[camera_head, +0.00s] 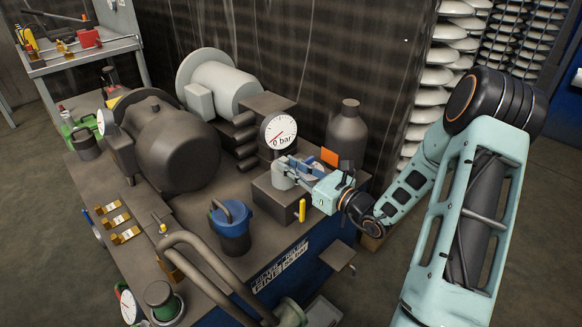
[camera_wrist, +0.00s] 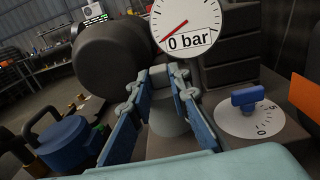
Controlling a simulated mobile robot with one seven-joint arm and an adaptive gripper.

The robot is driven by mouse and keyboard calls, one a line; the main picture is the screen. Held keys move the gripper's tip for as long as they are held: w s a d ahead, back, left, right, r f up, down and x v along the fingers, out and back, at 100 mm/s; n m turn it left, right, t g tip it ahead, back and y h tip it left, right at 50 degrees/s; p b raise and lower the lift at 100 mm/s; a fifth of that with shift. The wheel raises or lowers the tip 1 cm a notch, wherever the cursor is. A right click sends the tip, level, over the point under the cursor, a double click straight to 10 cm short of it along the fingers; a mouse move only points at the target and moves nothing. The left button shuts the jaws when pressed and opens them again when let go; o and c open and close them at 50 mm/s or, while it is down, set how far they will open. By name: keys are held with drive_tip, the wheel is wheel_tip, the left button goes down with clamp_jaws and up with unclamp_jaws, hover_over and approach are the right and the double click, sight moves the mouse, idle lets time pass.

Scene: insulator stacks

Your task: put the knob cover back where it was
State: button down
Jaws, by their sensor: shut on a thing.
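My gripper (camera_head: 290,170) is shut on a light grey cylinder, which looks like the knob cover (camera_head: 281,177). In the wrist view, the cover (camera_wrist: 169,118) sits between the blue finger pads of my gripper (camera_wrist: 160,82), partly hidden by them. It is over the dark block (camera_head: 272,203), below the pressure gauge. I cannot tell whether it touches the block. A blue knob (camera_wrist: 246,97) on a round white dial (camera_wrist: 240,122) stands uncovered on the block, to the right of the cover in the wrist view. My gripper hides the knob in the head view.
The pressure gauge (camera_head: 278,131), reading near 0 bar, stands close behind my gripper. A dark bottle (camera_head: 346,135) and an orange plate (camera_head: 330,157) are to its right. A blue lidded can (camera_head: 231,226) stands at the front left. A yellow-handled item (camera_head: 302,210) is at the block's front.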

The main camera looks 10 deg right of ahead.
drive_tip(key=shift+f+b, duration=0.3)
drive_tip(key=shift+f, duration=0.25)
drive_tip(key=c, duration=1.8)
unclamp_jaws()
drive_tip(key=shift+r, duration=0.2)
drive_tip(key=p+v, duration=0.1)
drive_tip(key=v, duration=0.3)
drive_tip(key=p+v, duration=0.1)
drive_tip(key=v, duration=0.3)
drive_tip(key=r+p+v, duration=0.1)
drive_tip(key=v, duration=0.3)
drive_tip(key=shift+s, duration=0.1)
drive_tip(key=shift+a, duration=0.15)
